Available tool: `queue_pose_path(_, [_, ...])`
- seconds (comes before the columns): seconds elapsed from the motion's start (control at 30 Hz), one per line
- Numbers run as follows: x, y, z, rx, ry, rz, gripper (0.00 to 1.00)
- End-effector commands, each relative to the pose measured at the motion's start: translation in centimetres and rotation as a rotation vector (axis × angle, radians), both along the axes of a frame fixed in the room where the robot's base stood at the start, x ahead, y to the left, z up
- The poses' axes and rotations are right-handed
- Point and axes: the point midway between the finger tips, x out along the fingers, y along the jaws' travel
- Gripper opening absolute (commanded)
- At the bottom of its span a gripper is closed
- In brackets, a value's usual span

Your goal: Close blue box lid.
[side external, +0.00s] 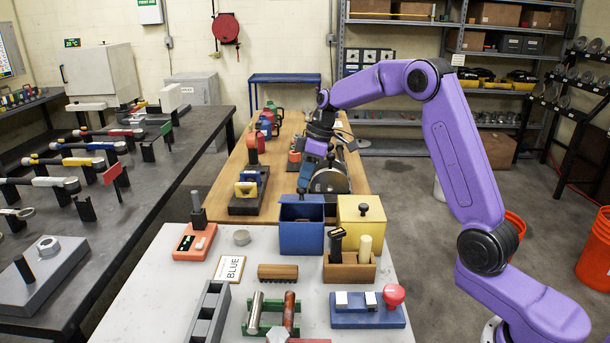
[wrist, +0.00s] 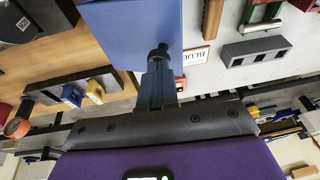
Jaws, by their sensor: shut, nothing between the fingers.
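The blue box (side external: 301,236) stands on the light grey table. Its top shows a dark opening, and the blue lid (side external: 311,198) appears raised at its back edge. In the wrist view a large blue panel, which looks like the lid (wrist: 130,30), fills the upper middle, with a dark knob (wrist: 158,51) at its lower edge. My gripper (side external: 303,187) is behind the box, pointing down towards the raised lid. Its blue fingers also show in the wrist view (wrist: 157,72), shut and empty, with tips close to the knob. I cannot tell whether they touch it.
A yellow box (side external: 362,226) with a knob stands right beside the blue box. A wooden holder (side external: 349,271) is in front of it. A "BLUE" card (side external: 229,268) lies to the left. A dark rounded device (side external: 330,180) stands behind, close to my gripper.

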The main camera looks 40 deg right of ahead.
Motion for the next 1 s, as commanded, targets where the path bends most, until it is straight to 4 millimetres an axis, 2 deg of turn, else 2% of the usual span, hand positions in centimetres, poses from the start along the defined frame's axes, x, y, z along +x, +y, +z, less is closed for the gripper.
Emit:
queue_pose_path(0.23, [-1.2,1.2,-1.4,-0.075,-0.072,0.004,0.0])
queue_pose_path(0.4, [-2.2,2.2,-3.2,-0.077,-0.075,0.004,0.0])
queue_pose_path(0.53, [-2.6,2.5,-3.9,-0.077,-0.077,0.004,0.0])
queue_pose_path(0.83, [-2.5,2.5,-3.8,-0.077,-0.078,0.003,0.0])
queue_pose_path(1.0, [-2.5,2.6,-2.4,-0.076,-0.081,0.002,0.0])
